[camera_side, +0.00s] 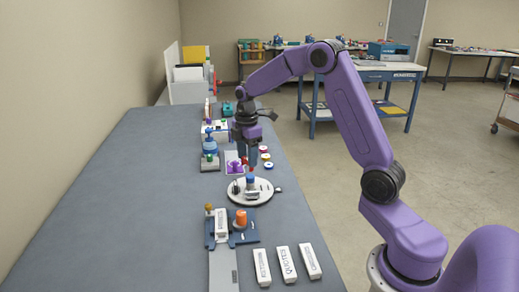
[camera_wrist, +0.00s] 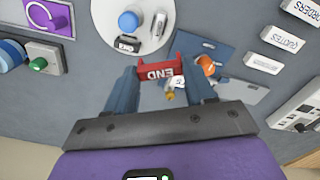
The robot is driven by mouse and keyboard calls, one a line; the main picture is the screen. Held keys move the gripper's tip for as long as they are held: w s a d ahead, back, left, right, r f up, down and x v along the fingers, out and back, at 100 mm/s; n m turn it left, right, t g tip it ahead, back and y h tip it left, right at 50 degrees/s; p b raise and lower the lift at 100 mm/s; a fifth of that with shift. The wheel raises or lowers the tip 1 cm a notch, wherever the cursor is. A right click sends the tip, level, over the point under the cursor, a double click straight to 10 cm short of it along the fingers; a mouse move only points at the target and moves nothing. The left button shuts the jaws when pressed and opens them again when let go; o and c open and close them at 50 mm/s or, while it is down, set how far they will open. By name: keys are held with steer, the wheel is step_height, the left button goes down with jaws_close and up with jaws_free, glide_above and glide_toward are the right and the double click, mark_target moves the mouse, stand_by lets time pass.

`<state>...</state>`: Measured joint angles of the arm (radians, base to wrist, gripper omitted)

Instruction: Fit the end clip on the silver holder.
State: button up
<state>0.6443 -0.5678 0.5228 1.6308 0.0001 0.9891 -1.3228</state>
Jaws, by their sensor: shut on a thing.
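My gripper (camera_wrist: 161,78) is shut on a red end clip (camera_wrist: 160,70) with the word END on it, upside down in the wrist view. In the side view my gripper (camera_side: 247,163) hangs above the bench, just behind a round pale turntable (camera_side: 265,197). A blue knob (camera_wrist: 128,21) stands on the turntable. A small silver and dark block (camera_wrist: 128,44), perhaps the silver holder, lies beside the knob, apart from the clip. Another small silver piece (camera_wrist: 160,23) is on the same disc. I cannot tell for certain which piece is the silver holder.
A blue fixture with an orange knob (camera_side: 241,217) and a white labelled block (camera_side: 221,224) stands in front of the turntable. Several white labelled blocks (camera_side: 287,262) lie nearby. A purple-framed station (camera_side: 235,166) is behind. The bench's left side (camera_side: 120,200) is clear.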

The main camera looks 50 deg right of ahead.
steer(key=s+a+n, duration=0.3)
steer(key=a+n, duration=0.3)
steer(key=a, duration=0.3)
steer(key=s+a+n, duration=0.2)
steer(key=a+n, duration=0.5)
steer(key=a, duration=0.3)
steer(key=shift+s+f, duration=0.2)
steer(key=shift+f, duration=5.25)
steer(key=shift+f, duration=1.2)
steer(key=o, duration=1.1)
